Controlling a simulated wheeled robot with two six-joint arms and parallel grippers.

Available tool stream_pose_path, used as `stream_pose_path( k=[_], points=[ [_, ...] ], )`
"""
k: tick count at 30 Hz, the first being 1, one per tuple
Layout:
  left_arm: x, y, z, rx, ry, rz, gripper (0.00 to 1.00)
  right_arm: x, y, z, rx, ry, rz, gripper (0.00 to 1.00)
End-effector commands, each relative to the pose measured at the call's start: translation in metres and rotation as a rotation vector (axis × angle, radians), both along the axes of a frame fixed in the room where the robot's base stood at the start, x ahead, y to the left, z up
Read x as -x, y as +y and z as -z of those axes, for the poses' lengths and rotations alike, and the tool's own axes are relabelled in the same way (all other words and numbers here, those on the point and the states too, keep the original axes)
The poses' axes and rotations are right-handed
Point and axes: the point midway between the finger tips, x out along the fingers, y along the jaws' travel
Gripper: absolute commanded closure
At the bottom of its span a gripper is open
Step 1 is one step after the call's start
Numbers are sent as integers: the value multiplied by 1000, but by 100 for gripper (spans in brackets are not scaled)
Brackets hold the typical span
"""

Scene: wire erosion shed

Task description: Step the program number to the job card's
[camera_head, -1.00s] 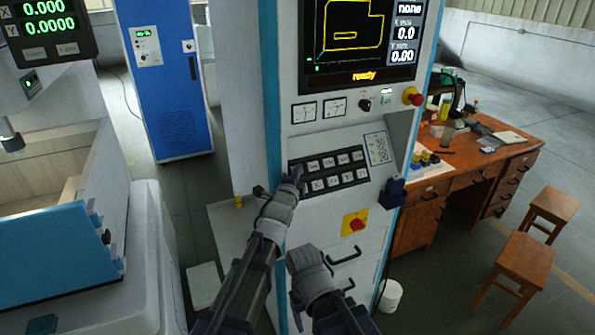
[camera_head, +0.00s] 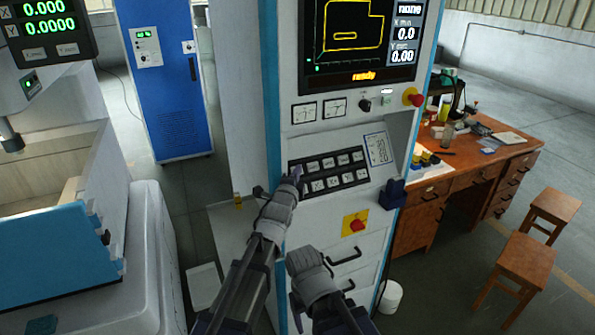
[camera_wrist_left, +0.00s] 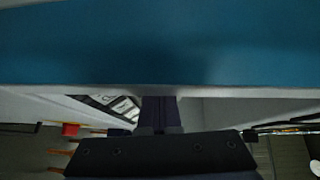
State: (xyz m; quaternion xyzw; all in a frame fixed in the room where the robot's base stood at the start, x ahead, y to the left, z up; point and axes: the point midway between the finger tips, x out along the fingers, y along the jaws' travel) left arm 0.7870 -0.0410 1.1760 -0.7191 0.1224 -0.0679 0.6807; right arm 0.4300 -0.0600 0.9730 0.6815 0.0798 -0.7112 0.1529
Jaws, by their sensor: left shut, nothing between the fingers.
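The control cabinet carries a black keypad (camera_head: 330,171) with two rows of light keys. Above it, the screen (camera_head: 357,40) shows a yellow outline, "ready" and "none". The job card (camera_head: 378,149) is fixed right of the keypad; its writing is too small to read. My left gripper (camera_head: 296,176) is shut and empty at the keypad's left end; I cannot tell whether it touches a key. In the left wrist view, the fingers (camera_wrist_left: 159,112) point toward the panel, with some keys (camera_wrist_left: 122,106) to their left. My right arm (camera_head: 312,272) is low before the cabinet; its fingertips are not clear.
A red emergency button (camera_head: 413,97) is right below the screen, and a red switch on a yellow plate (camera_head: 355,224) is below the keypad. A dark blue holder (camera_head: 392,194) juts from the cabinet's right side. A wooden desk (camera_head: 429,197) stands to the right.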

Motion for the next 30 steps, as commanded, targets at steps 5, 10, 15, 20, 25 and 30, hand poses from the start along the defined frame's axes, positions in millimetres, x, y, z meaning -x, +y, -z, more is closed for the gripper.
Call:
stream_pose_path(
  k=[5,10,15,20,25,30],
  points=[
    [8,-3,-7,-1,0,1,100,0,0,-7,0,0,0,30],
    [10,-4,-8,1,0,1,100,0,0,-8,0,0,0,30],
    [10,-4,-8,1,0,0,100,0,0,-8,0,0,0,30],
    [12,-4,-10,-1,0,1,100,0,0,-9,0,0,0,30],
    [24,-8,-20,-2,0,1,100,0,0,-20,0,0,0,30],
    [36,-13,-30,-1,1,2,100,0,0,-30,0,0,0,30]
  ],
)
